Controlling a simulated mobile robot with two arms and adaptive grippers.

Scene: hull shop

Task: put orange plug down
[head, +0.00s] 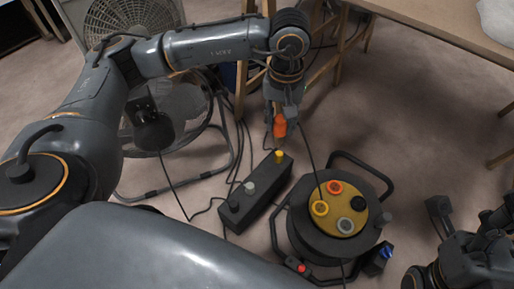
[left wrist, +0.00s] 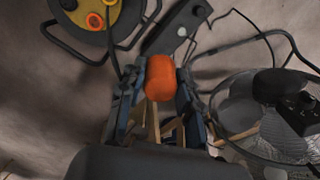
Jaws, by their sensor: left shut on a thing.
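The orange plug (head: 280,127) is between the fingers of my left gripper (head: 281,112) in the head view, above the floor and just beyond the far end of the power strip. In the left wrist view the orange plug (left wrist: 160,80) shows large between the two fingers of my left gripper (left wrist: 160,92), which is shut on it. A dark cable runs from near the plug down to the reel. My right gripper (head: 468,222) is at the lower right edge, partly cut off; its fingers look spread and empty.
A dark power strip (head: 262,190) with yellow, grey and black plugs lies on the floor. Right of it stands a cable reel (head: 300,224) with a yellow face and coloured rings. A fan (head: 178,108), wooden legs (head: 243,85) and a table (head: 450,25) stand around. Loose cables cross the floor.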

